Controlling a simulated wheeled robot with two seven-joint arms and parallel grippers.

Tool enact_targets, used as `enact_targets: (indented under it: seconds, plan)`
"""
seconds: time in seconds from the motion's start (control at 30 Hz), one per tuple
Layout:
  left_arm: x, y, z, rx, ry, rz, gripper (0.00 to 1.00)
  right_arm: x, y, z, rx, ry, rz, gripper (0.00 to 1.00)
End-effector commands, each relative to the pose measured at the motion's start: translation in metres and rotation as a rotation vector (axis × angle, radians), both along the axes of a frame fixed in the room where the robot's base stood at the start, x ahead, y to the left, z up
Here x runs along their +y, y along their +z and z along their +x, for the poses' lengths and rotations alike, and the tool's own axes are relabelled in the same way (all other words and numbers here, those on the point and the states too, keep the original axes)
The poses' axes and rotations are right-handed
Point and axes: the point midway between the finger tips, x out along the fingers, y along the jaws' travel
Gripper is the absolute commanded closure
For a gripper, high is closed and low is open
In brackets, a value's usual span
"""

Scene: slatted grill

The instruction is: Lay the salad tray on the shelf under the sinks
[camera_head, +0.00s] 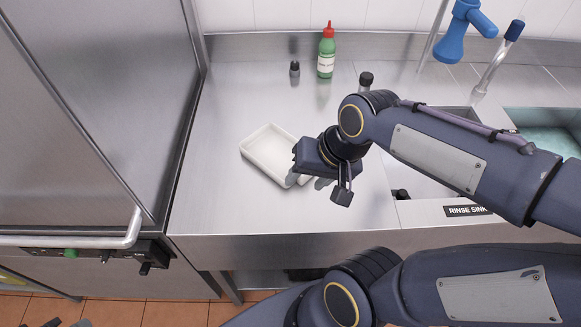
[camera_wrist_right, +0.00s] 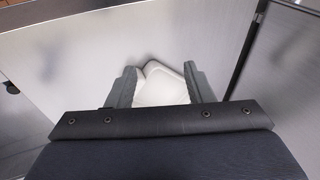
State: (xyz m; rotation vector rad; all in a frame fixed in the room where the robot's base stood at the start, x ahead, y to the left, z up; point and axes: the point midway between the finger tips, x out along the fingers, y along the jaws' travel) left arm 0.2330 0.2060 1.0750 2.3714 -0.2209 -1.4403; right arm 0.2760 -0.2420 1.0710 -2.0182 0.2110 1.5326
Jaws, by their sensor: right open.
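The white salad tray (camera_head: 262,150) is a shallow rectangular dish lying on the steel counter, left of the sinks; it looks empty where it shows. My right gripper (camera_head: 331,187) is at the tray's right end and hides part of it. In the right wrist view, the gripper's two fingers (camera_wrist_right: 163,88) are apart, with the white tray (camera_wrist_right: 160,85) showing between and beyond them. I cannot tell whether they touch it. The rinse sink (camera_head: 425,180) is partly behind my arm. The space under the counter (camera_head: 262,280) is dark, and my arm hides most of it. I cannot make out my left gripper.
A green bottle with a red cap (camera_head: 326,52) and a small dark shaker (camera_head: 294,70) stand at the back. A blue spray head (camera_head: 462,30) and a tap (camera_head: 497,60) rise over the sinks. A steel appliance (camera_head: 90,100) borders the counter's left. The counter's front left is clear.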

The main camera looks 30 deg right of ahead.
Motion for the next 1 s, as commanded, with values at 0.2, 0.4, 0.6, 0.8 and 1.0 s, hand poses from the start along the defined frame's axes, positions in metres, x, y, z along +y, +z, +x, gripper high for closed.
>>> enact_targets:
  seconds: [0.2, 0.4, 0.6, 0.8, 1.0]
  plan:
    - [0.000, 0.015, 0.000, 0.000, 0.000, 0.000, 1.00, -0.045, -0.018, 0.062, 0.285, -0.460, -0.026, 0.53]
    - [0.000, 0.019, 0.000, 0.000, 0.000, 0.000, 1.00, -0.068, -0.041, 0.092, 0.390, -0.723, -0.073, 0.53]
    - [0.000, 0.020, 0.000, 0.000, 0.000, 0.000, 1.00, -0.072, -0.058, 0.097, 0.409, -0.781, -0.085, 0.53]
    - [0.000, 0.025, 0.000, 0.000, 0.000, 0.000, 1.00, -0.072, -0.080, 0.096, 0.410, -0.780, -0.084, 0.53]
    - [0.000, 0.032, 0.000, 0.000, 0.000, 0.000, 1.00, -0.072, -0.110, 0.097, 0.409, -0.779, -0.084, 0.53]
